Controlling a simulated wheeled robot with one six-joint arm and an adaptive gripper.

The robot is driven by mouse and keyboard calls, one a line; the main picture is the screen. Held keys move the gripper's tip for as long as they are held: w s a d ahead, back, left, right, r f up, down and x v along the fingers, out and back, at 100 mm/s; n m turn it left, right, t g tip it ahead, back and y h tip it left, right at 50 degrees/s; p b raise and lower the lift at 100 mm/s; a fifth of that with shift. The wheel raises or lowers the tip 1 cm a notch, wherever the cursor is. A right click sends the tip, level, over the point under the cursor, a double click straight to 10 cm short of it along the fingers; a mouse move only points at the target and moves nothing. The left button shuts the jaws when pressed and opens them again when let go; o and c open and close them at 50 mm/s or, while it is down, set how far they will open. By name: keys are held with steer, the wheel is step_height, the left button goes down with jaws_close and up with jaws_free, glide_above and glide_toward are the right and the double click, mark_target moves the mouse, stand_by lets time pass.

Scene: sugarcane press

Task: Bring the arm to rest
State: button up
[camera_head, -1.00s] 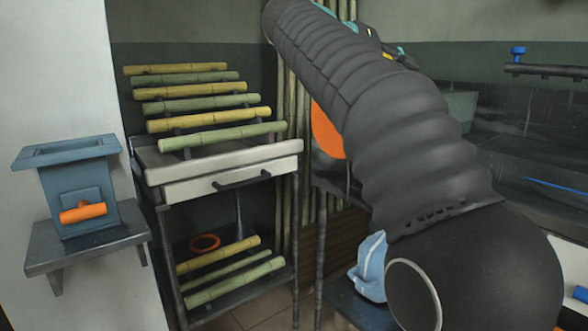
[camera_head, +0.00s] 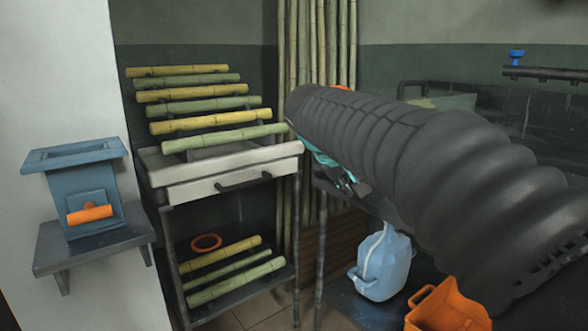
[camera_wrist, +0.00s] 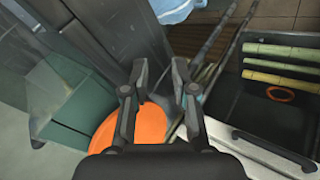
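My arm in the head view reaches in from the right edge toward the middle, covered by a ribbed dark sleeve. My gripper (camera_wrist: 159,72) shows in the wrist view with its two dark fingers apart and nothing between them. In the head view my gripper is mostly hidden behind the sleeve. A round orange thing (camera_wrist: 132,135) lies below and behind the fingers in the wrist view; I cannot tell its distance from them.
A rack (camera_head: 228,170) holds several cane pieces on top and on its lower shelf. A blue-grey box (camera_head: 84,188) with an orange handle sits on a wall shelf at left. A pale blue jug (camera_head: 385,262) and an orange container (camera_head: 447,308) are below my arm. Bamboo poles stand behind.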

steer(key=s+d+f+m+y+p, duration=0.1)
steer(key=s+f, duration=0.4)
steer(key=s, duration=0.9)
steer(key=s+d+f+m+y+p, duration=0.2)
steer(key=s+f+y+p, duration=0.2)
steer(key=s, duration=1)
steer(key=shift+s+d+f+g+y+p, duration=0.3)
steer(key=shift+f+g+p, duration=0.1)
steer(key=shift+f+p, duration=0.65)
